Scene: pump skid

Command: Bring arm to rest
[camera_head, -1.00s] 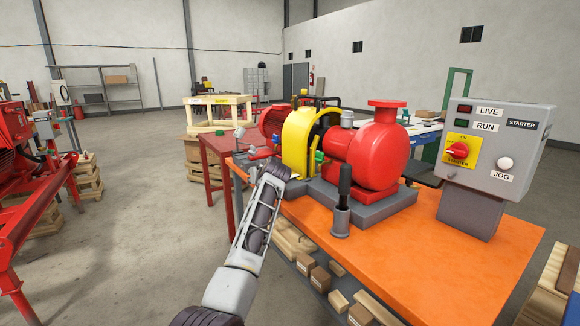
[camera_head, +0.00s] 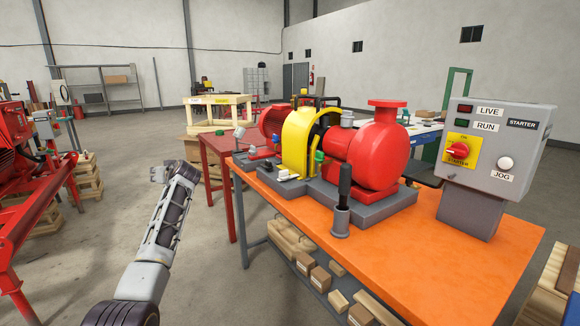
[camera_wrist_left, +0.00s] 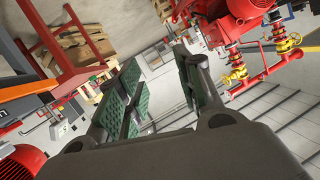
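My left arm (camera_head: 160,235) reaches up from the bottom left of the head view, over bare floor and left of the orange bench. My left gripper (camera_head: 159,174) is small and partly hidden at the arm's far end, apart from the bench. In the left wrist view, the green-padded fingers of my left gripper (camera_wrist_left: 160,92) stand apart with a clear gap. Nothing is held between them. My right arm and right gripper do not show in either view.
The orange bench (camera_head: 440,265) carries a red pump (camera_head: 378,155), a yellow guard (camera_head: 297,143), a black handle in a grey holder (camera_head: 341,218) and a starter box (camera_head: 495,150). A red frame (camera_head: 45,190) stands at the left. Floor between is clear.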

